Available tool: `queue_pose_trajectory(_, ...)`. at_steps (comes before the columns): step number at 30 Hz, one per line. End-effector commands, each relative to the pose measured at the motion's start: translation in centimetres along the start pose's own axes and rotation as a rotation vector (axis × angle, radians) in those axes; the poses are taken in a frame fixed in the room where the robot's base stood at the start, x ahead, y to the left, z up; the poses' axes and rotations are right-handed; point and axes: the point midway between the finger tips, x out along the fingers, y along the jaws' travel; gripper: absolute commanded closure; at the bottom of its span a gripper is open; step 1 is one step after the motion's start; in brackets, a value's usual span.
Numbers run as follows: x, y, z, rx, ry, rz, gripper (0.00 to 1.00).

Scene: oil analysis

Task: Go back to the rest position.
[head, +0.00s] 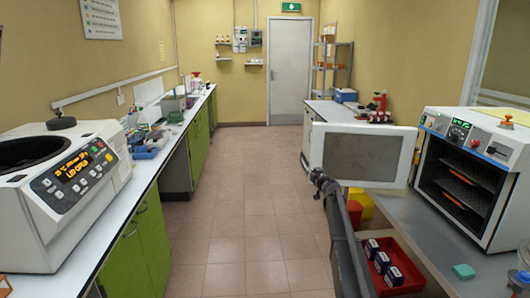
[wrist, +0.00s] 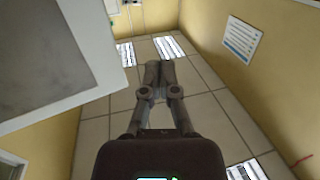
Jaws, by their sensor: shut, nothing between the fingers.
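My gripper (wrist: 158,72) shows in the wrist view, with its two grey fingers closed together and nothing between them. It points toward a surface of large pale tiles with bright light panels (wrist: 168,46), which looks like the ceiling. The fingers touch nothing that I can see. In the head view I cannot make out the gripper for certain. A dark jointed bar (head: 345,235) rises there in front of the right bench, and I cannot tell whether it is part of my arm.
An oven-like unit (head: 484,224) is on the right bench, with a red bin (head: 398,291) lower down. A white machine (head: 50,205) is on the left bench. The tiled aisle (head: 240,200) between is clear up to a door (head: 289,80).

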Motion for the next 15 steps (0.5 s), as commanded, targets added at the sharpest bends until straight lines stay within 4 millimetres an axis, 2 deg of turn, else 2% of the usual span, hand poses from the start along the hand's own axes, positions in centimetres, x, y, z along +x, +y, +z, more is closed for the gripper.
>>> queue_pose_trajectory(8, -6.7, -9.9, 1.7, 0.029, -0.173, -0.206, 1.0)
queue_pose_trajectory(12, -11.5, -15.1, 3.7, 0.056, -0.333, -0.304, 1.0)
queue_pose_trajectory(15, -15.3, -18.2, 5.3, 0.076, -0.466, -0.348, 1.0)
